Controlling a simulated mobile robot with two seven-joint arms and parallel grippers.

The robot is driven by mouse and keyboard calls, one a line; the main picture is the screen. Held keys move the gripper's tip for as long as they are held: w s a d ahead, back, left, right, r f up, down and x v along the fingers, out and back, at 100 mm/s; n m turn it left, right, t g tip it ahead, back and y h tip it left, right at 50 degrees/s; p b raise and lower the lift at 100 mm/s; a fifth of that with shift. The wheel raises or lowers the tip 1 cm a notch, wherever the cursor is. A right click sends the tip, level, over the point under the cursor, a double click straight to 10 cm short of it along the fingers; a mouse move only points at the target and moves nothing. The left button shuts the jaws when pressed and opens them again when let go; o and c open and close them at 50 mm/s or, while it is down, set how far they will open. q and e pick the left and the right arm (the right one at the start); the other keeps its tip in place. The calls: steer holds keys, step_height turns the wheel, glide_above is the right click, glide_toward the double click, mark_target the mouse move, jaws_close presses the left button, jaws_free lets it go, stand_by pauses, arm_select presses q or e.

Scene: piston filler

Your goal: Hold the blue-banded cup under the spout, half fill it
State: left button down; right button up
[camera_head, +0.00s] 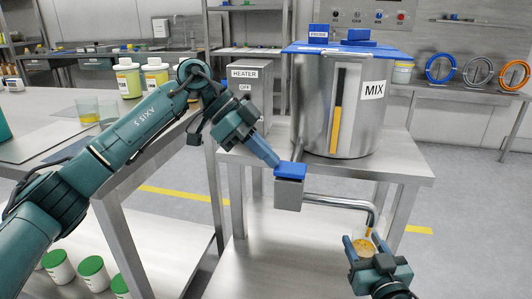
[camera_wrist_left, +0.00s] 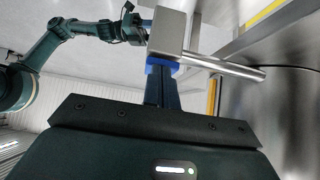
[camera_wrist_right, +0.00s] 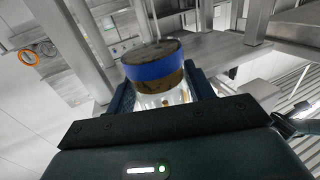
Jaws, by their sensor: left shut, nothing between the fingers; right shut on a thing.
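The blue-banded cup (camera_wrist_right: 155,72) is held by my right gripper (camera_head: 365,252) just under the spout's tip. The cup's mouth shows amber liquid in the head view (camera_head: 362,245); how high it stands is hard to tell. A short amber stream (camera_head: 368,232) shows at the end of the bent metal spout (camera_head: 345,203). My left gripper (camera_head: 276,163) is shut and empty. Its fingertips appear to touch the blue top (camera_head: 290,170) of the metal block (camera_head: 288,194) at the spout's root, also seen in the left wrist view (camera_wrist_left: 168,35).
The steel MIX tank (camera_head: 312,105) with an amber level strip (camera_head: 334,130) stands on a metal table (camera_head: 405,170), beside the HEATER box (camera_head: 245,90) reading OFF. A left bench (camera_head: 165,140) carries bottles and a beaker (camera_head: 87,110). Green-lidded jars (camera_head: 92,268) stand below.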

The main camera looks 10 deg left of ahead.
arm_select(q)
steer(key=d+r+v, duration=0.2)
steer(key=v, duration=1)
steer(key=shift+a+r, duration=0.25)
steer(key=shift+a, duration=0.05)
arm_select(e)
steer(key=shift+s, duration=0.1)
stand_by(1.1)
steer(key=shift+s+f+p, duration=0.15)
steer(key=shift+s+p, duration=0.3)
steer(key=shift+s, duration=2.15)
arm_select(q)
steer(key=shift+r, duration=0.55)
arm_select(e)
glide_toward(360, 256)
steer(key=shift+s+a+f, duration=0.3)
steer(key=shift+a, duration=0.35)
steer(key=shift+s+a+f, duration=0.25)
steer(key=shift+a, duration=0.35)
arm_select(q)
steer(key=shift+r, duration=0.1)
arm_select(e)
steer(key=shift+r, duration=0.1)
